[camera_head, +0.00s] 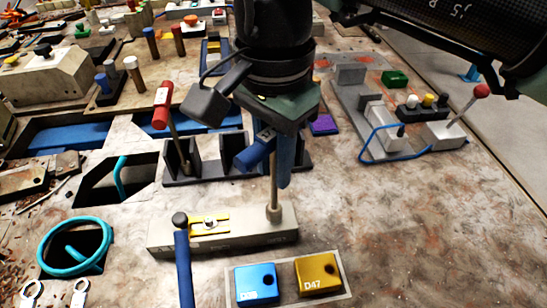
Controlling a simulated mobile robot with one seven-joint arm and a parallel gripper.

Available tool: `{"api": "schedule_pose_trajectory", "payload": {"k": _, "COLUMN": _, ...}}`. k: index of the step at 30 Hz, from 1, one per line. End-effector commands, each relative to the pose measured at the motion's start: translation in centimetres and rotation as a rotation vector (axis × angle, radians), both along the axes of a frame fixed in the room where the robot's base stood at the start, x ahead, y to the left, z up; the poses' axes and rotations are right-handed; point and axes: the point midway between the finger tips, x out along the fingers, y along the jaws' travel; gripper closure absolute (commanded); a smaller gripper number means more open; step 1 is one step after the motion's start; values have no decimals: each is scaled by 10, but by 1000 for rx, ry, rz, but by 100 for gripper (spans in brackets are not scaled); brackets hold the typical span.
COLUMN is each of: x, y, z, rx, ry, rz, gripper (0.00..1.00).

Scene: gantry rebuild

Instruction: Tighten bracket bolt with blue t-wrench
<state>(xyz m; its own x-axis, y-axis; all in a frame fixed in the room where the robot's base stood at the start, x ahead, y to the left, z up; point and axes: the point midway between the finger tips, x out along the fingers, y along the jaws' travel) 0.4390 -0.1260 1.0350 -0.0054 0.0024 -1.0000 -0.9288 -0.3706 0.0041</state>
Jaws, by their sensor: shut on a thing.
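My gripper (284,172) is shut on the blue t-wrench (254,151). The blue handle with a pale label sticks out to the left of the fingers. The wrench's metal shaft points straight down, and its socket end (274,212) meets the top of a pale metal block (245,241) at its right end. The bolt itself is hidden under the socket, so I cannot tell how it is seated. A yellow bracket plate (209,225) with a bolt head lies on the left part of the block.
A red t-wrench (162,106) stands in the black rack (176,162) behind. A blue-handled lever (184,270) is in front of the block. Blue and gold tiles (319,274) lie at the front. A lever fixture (442,133) stands right. The table's right front is clear.

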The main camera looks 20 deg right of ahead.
Motion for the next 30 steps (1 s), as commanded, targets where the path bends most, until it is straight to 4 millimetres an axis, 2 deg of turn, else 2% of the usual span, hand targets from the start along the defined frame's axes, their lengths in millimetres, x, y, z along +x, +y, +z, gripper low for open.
{"api": "schedule_pose_trajectory", "payload": {"k": 1, "x": 1, "y": 0, "z": 7, "rx": -1, "ry": -5, "rz": -1, "gripper": 100}}
{"api": "schedule_pose_trajectory", "payload": {"k": 6, "x": 1, "y": 0, "z": 21, "rx": -1, "ry": -10, "rz": 0, "gripper": 100}}
{"api": "schedule_pose_trajectory", "payload": {"k": 13, "x": 1, "y": 0, "z": 33, "rx": -1, "ry": -7, "rz": 2, "gripper": 100}}
{"api": "schedule_pose_trajectory", "payload": {"k": 26, "x": 1, "y": 0, "z": 36, "rx": 0, "ry": -4, "rz": 3, "gripper": 100}}
{"api": "schedule_pose_trajectory", "payload": {"k": 30, "x": 1, "y": 0, "z": 43, "rx": -1, "ry": -5, "rz": 3, "gripper": 100}}
